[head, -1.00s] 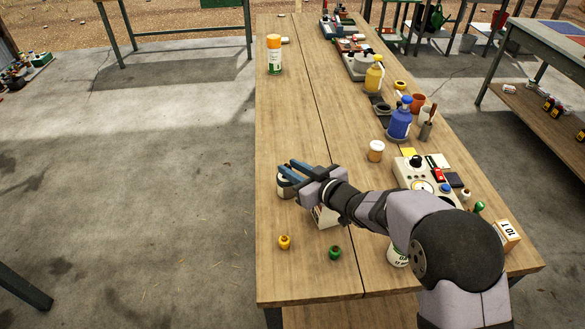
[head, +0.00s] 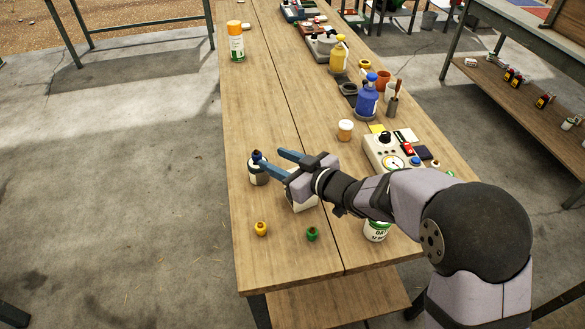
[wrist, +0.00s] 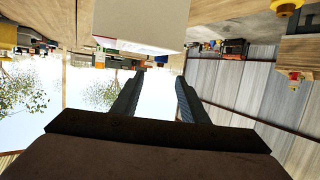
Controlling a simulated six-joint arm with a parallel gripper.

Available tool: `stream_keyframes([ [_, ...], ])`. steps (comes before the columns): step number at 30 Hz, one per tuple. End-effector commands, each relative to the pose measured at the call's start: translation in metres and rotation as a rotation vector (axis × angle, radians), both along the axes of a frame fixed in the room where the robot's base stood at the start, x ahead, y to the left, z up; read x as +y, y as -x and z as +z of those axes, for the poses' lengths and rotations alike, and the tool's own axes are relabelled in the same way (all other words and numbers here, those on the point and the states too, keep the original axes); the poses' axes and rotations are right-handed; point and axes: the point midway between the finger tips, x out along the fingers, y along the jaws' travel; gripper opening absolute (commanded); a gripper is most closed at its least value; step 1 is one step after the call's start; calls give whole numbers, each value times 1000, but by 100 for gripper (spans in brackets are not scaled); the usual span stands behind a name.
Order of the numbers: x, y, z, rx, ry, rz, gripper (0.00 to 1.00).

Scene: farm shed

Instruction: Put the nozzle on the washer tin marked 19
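A small dark blue nozzle (head: 257,156) sits on top of a dark and white tin (head: 259,174) near the bench's left edge. The tin's number cannot be read. My gripper (head: 272,158) has its blue fingers spread, with one fingertip overlapping the nozzle in the head view; I cannot tell if they touch. In the wrist view my gripper (wrist: 155,78) is open with nothing between its fingers. A yellow nozzle (head: 261,229) and a green nozzle (head: 312,233) stand apart on the near bench.
A white box (head: 303,201) is partly hidden under my gripper and shows in the wrist view (wrist: 140,22). A white-and-green tin (head: 377,230) stands under my arm. A gauge panel (head: 385,150), white jar (head: 345,130) and blue bottle (head: 368,98) line the right side.

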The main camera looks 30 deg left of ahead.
Motion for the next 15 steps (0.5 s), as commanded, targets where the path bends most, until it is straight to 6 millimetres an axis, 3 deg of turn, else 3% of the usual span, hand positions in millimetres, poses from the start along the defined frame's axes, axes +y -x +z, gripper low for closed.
stream_keyframes([
  [6, -33, 7, 11, 0, -1, -3, 40],
  [15, -52, 12, 17, 0, 0, 0, 40],
])
